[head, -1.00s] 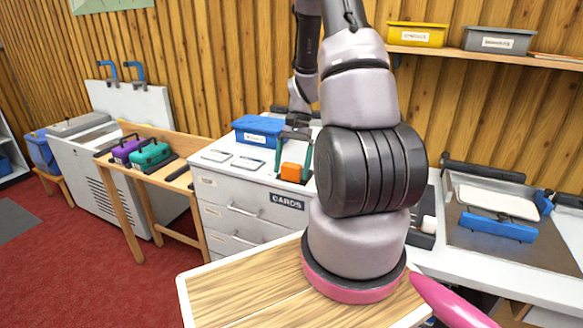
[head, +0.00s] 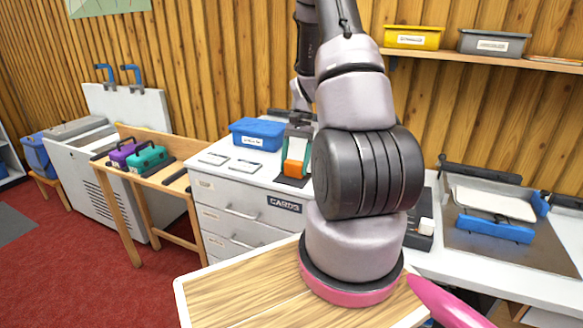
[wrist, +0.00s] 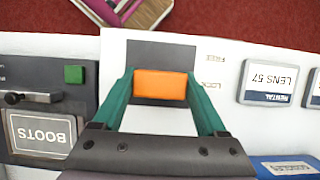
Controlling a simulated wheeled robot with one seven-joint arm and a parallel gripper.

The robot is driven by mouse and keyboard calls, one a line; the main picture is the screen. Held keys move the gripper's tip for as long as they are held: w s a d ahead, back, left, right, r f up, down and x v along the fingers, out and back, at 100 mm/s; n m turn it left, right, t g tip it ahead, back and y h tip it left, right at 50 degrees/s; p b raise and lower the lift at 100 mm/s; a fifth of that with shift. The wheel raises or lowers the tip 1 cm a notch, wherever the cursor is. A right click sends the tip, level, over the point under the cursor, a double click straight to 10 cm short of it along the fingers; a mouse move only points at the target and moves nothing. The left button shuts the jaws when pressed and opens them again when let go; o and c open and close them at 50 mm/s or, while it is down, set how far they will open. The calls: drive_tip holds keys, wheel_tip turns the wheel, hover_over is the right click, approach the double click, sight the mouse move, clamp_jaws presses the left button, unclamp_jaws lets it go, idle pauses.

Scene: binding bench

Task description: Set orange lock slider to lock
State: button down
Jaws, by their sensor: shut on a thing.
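The orange lock slider (wrist: 160,85) sits on a dark track (wrist: 160,53) on the white cabinet top, level with the LOCK mark (wrist: 211,86) and apart from the FREE mark (wrist: 215,58). My gripper (wrist: 160,88) is shut on it, with one teal finger on each side in the wrist view. In the head view the slider (head: 295,162) shows in front of my gripper, with bare dark track on its near side. My arm links hide part of the area to its right.
Label plates (wrist: 283,83) lie beside the slider. A blue bin (head: 257,134) stands behind on the cabinet (head: 240,190). A dark panel marked BOOTS (wrist: 42,133) with a green block (wrist: 74,74) is on the other side.

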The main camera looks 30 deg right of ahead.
drive_tip(key=shift+w+d, duration=0.2)
unclamp_jaws()
drive_tip(key=v, duration=1)
drive_tip(key=shift+r, duration=0.4)
wheel_tip(320, 180, up, 9)
drive_tip(key=n+t+h, duration=0.1)
drive_tip(key=t, duration=0.1)
hover_over(288, 161)
drive_tip(key=s+a+r+n+t, duration=0.25)
drive_tip(key=s+a+r, duration=0.2)
drive_tip(key=r, duration=0.25)
drive_tip(key=s+a+r+n+t, duration=0.2)
drive_tip(key=s+a+r+t, duration=0.3)
drive_tip(key=s+a+r, duration=0.3)
drive_tip(key=s, duration=0.3)
drive_tip(key=shift+a+n+h, duration=0.15)
drive_tip(key=shift+n+h, duration=0.15)
drive_tip(key=shift+n, duration=0.05)
